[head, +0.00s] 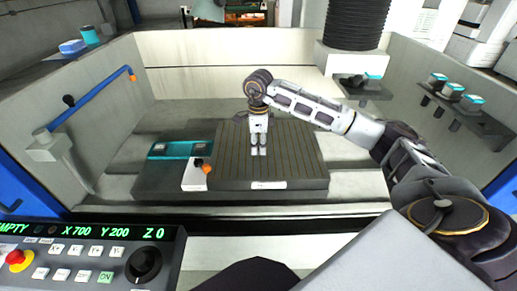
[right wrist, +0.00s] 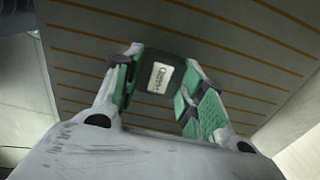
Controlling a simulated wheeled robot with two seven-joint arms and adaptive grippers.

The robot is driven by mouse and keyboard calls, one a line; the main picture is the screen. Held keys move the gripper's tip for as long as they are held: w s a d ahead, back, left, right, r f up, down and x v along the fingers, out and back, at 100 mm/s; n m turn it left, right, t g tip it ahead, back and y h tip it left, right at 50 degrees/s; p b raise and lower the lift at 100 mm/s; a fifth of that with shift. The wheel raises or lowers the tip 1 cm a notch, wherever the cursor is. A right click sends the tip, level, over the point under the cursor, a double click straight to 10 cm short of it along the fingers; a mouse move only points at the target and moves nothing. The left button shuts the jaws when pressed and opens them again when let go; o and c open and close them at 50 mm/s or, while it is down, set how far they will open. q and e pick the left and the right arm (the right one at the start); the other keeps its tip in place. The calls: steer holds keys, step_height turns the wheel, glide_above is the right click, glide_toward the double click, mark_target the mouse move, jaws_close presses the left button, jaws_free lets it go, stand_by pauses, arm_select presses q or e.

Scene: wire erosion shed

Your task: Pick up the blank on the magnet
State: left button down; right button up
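The magnet (head: 300,165) is a dark grooved plate in the middle of the machine tank in the head view; its surface with orange lines (right wrist: 240,50) fills the right wrist view. The blank (right wrist: 144,108) is a small dark block with a white label, between the fingers of my right gripper (right wrist: 158,90). In the head view the right gripper (head: 258,150) points down over the plate, its fingers a little apart. The blank's sides look close to both green pads. I cannot tell whether the pads press on it. My left gripper is not in view.
A teal-topped block (head: 180,149) and a white box with an orange knob (head: 196,174) sit left of the plate. The control panel (head: 90,262) is at front left. Tank walls surround the plate, with a blue pipe (head: 92,98) on the left. A dark ribbed column (head: 356,22) stands behind right.

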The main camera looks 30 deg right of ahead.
steer(key=c, duration=0.5)
steer(key=shift+r, duration=0.1)
steer(key=shift+r, duration=4.9)
